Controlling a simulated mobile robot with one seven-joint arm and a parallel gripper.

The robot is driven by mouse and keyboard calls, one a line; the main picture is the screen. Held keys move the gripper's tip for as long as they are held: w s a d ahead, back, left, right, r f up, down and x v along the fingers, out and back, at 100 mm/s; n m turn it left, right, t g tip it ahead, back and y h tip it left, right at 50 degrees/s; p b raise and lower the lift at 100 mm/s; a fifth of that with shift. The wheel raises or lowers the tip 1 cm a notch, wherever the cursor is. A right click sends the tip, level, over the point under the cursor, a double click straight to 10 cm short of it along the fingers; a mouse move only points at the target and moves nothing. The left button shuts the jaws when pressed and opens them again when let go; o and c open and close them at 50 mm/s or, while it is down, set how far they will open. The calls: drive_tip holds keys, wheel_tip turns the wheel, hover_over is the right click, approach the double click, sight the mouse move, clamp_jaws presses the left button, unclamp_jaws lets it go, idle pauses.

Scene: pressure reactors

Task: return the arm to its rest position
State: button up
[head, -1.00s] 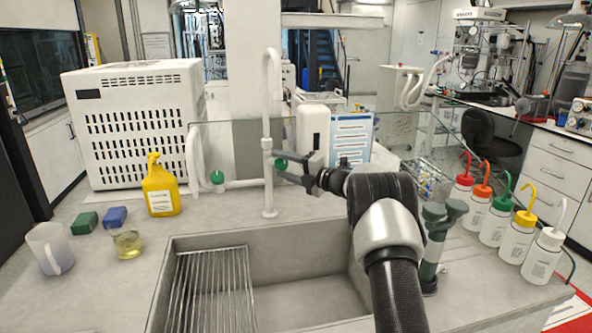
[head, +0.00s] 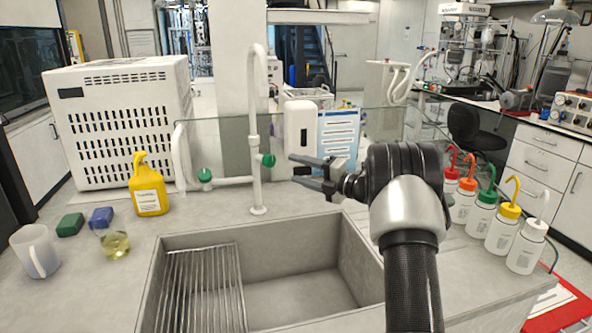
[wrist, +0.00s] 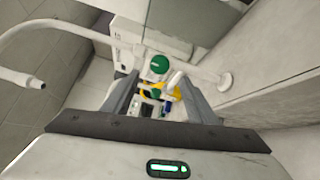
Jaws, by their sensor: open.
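My gripper (head: 308,173) is open and empty in the head view. It hangs above the back right part of the sink, with its fingers pointing left toward the tap. Nothing is between the fingers.
The sink (head: 310,240) holds a wire rack on its left. A yellow bottle (head: 149,190), sponges, a beaker (head: 114,243) and a jug (head: 36,252) stand to the left. Several wash bottles (head: 484,212) stand close to the right of my arm. A glass screen stands behind the tap.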

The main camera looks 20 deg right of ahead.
wheel_tip(320, 180, up, 12)
drive_tip(key=d+m+t+h, duration=0.2)
drive_tip(key=m+t+h, duration=0.1)
drive_tip(key=m+h, duration=0.45)
drive_tip(key=s+d+r+m+h, duration=0.1)
drive_tip(key=s+r+m+h, duration=0.35)
drive_tip(key=s+m, duration=0.2)
drive_tip(key=s+a+f+m+g, duration=0.4)
drive_tip(key=s+m, duration=0.1)
drive_tip(key=s, duration=0.9)
drive_tip(key=s+a+f+m+g, duration=0.3)
drive_tip(key=s+a+f+m, duration=0.1)
drive_tip(key=s, duration=0.9)
drive_tip(key=s+a+f+m+g, duration=0.4)
drive_tip(key=s+f+m, duration=0.1)
drive_tip(key=s, duration=0.9)
wheel_tip(320, 180, up, 16)
drive_tip(key=p, duration=1.6)
drive_tip(key=shift+s+f, duration=0.15)
drive_tip(key=shift+s, duration=0.3)
